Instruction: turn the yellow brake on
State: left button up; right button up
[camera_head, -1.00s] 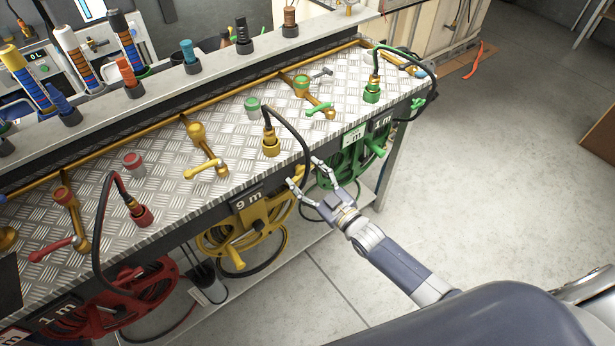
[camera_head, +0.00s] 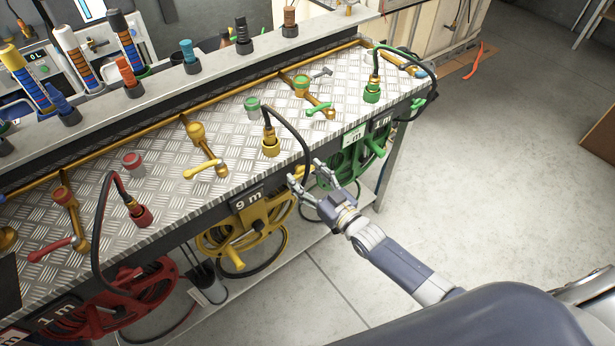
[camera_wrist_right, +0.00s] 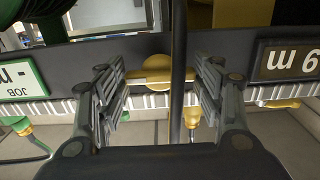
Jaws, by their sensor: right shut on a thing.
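The yellow brake (camera_wrist_right: 150,75) shows in the right wrist view as a flat yellow bar with a round middle, on the dark front rail of the bench. A black hose (camera_wrist_right: 178,60) passes in front of the brake between the fingers. In the head view the fingers mostly hide the brake. My left gripper is not in view.
A red reel (camera_head: 125,300) hangs to the left and a green reel (camera_head: 345,168) to the right. Yellow (camera_head: 205,160), red (camera_head: 70,225) and green (camera_head: 310,95) valves stand on the metal bench top.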

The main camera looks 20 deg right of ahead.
jog(key=o, duration=1)
jog(key=shift+o, duration=0.2)
jog(key=shift+s, duration=0.2)
jog(key=v, duration=1.1)
jog(key=shift+s+d, duration=0.15)
jog(key=shift+s, duration=0.15)
